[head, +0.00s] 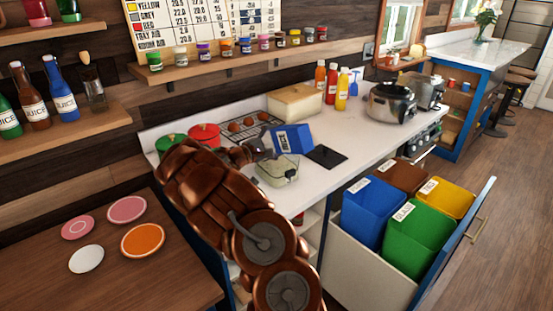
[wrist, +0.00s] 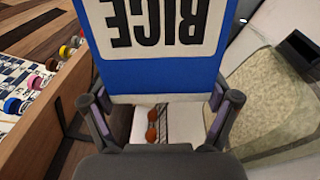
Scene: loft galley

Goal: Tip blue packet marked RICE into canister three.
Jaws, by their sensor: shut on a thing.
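The blue packet (head: 294,138) is held tilted above the counter in the head view. A pale, see-through open container (head: 276,177) stands just below the packet. In the wrist view this container (wrist: 285,138) is to the right, with a pale grainy surface inside. A red canister (head: 204,136) and a green canister (head: 171,142) stand left of it. I cannot read any canister numbers.
A black square pad (head: 327,156) lies right of the open container. A rack of brown eggs (head: 241,125) and a cream box (head: 295,101) are behind. Sauce bottles (head: 331,83) and a cooker (head: 392,103) stand farther right. An open drawer of coloured bins (head: 372,211) juts out in front.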

